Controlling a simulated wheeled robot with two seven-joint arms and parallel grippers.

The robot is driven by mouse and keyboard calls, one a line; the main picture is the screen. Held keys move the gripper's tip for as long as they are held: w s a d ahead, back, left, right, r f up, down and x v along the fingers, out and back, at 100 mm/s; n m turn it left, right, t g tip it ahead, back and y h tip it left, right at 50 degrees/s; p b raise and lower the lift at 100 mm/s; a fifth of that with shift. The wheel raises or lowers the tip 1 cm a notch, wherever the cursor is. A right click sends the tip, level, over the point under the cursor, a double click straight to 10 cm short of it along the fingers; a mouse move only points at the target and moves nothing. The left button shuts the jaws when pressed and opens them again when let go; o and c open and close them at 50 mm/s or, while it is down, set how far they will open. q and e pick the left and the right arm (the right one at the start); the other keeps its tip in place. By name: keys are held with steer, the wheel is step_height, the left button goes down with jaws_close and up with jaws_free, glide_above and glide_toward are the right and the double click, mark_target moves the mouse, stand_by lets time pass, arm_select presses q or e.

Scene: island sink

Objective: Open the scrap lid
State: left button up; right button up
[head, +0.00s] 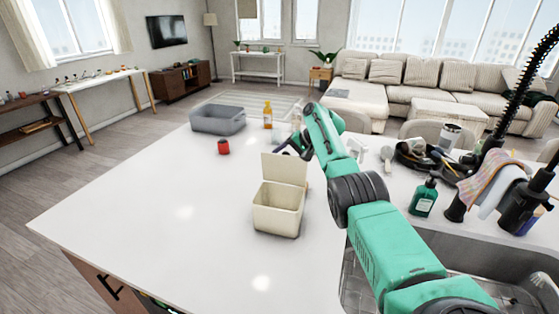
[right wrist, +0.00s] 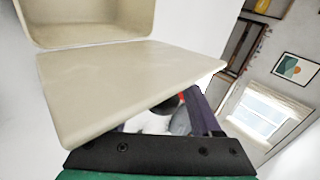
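The beige scrap bin (head: 277,209) stands on the white island top in the head view. Its lid (head: 285,169) is raised, standing roughly upright at the bin's back edge, and the bin's mouth is uncovered. In the right wrist view the bin (right wrist: 85,22) is at the top and the lid (right wrist: 125,85) spans the middle. My right gripper (head: 286,147) is behind the lid, near its upper edge. The lid hides part of the fingers, so I cannot tell how far apart they are or whether they touch it. My left gripper is not in view.
A green soap bottle (head: 423,197), the sink (head: 355,285) and hanging cloths (head: 492,178) are at right. The island's left front is clear.

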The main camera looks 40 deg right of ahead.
steer(key=shift+r, duration=0.1)
steer(key=shift+s+d+r, duration=0.2)
steer(key=shift+r, duration=0.2)
steer(key=b+v, duration=0.3)
steer(key=v, duration=1)
steer(key=shift+s+d, duration=0.2)
steer(key=shift+s, duration=0.05)
steer(key=shift+r, duration=0.1)
